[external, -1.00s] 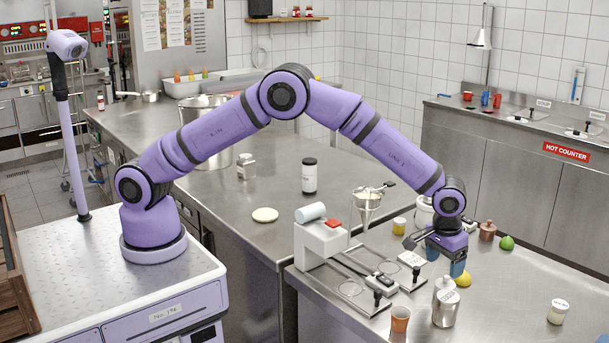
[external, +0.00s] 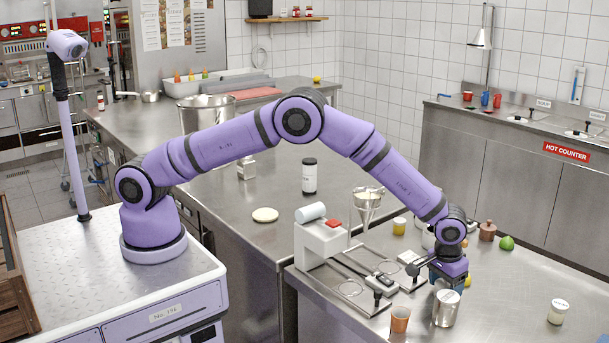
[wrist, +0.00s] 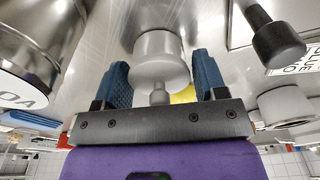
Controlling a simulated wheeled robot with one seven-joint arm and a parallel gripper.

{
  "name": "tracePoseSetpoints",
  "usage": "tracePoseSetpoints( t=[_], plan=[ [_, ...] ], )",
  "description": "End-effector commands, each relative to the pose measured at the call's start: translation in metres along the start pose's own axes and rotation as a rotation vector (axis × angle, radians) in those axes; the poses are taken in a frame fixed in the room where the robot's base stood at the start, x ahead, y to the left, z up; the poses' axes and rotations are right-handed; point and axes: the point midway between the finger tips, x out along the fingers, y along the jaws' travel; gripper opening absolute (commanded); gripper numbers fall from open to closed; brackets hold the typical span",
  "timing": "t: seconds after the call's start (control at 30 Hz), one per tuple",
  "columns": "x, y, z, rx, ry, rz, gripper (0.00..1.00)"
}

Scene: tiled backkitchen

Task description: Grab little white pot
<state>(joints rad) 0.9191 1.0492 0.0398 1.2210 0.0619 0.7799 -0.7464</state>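The little white pot (wrist: 158,48) has a lid with a round knob. In the wrist view it stands between the two blue fingers of my gripper (wrist: 161,68), with the knob towards the palm. The fingers are apart, one on each side of the pot, and I see no clear grip on it. In the external view my gripper (external: 447,279) points down just behind a metal canister (external: 445,309), and the pot is hidden there.
The metal canister is close beside my gripper, also at the left of the wrist view (wrist: 30,50). A black-knobbed handle (wrist: 278,42) is close on the other side. A yellow lemon (wrist: 184,95) shows behind the pot. An orange cup (external: 400,319) stands near the front edge.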

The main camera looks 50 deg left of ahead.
Motion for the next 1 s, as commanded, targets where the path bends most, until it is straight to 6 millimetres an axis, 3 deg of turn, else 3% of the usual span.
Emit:
tracePoseSetpoints(
  t=[0.03,0.2,0.57,1.0],
  plan=[
    [0.0,0.0,0.0,0.0,0.0,0.0,0.53],
    [0.0,0.0,0.0,0.0,0.0,0.0,0.14],
    [-0.006,0.0,-0.001,0.0,0.001,0.001,0.14],
    [-0.08,0.0,-0.01,-0.001,0.002,0.002,0.14]
  ],
)
